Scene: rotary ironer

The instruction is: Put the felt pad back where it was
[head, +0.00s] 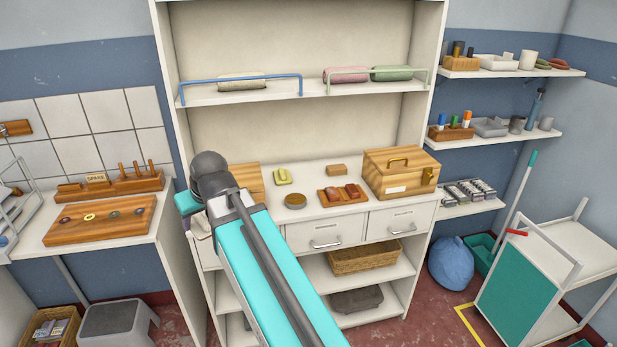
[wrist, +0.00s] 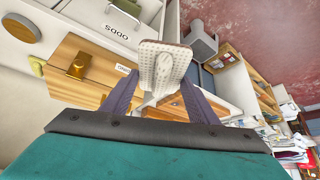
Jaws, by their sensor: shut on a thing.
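In the wrist view, my gripper (wrist: 160,84) is shut on a pale, flat pad with rounded corners (wrist: 163,62), with fine dots and a raised oval in its middle. I take it as the felt pad. The grey-purple fingers hold it from both sides, and it seems clear of any surface.
Another wooden box (head: 246,180) is partly behind my arm. A wooden rack (head: 110,187) stands left.

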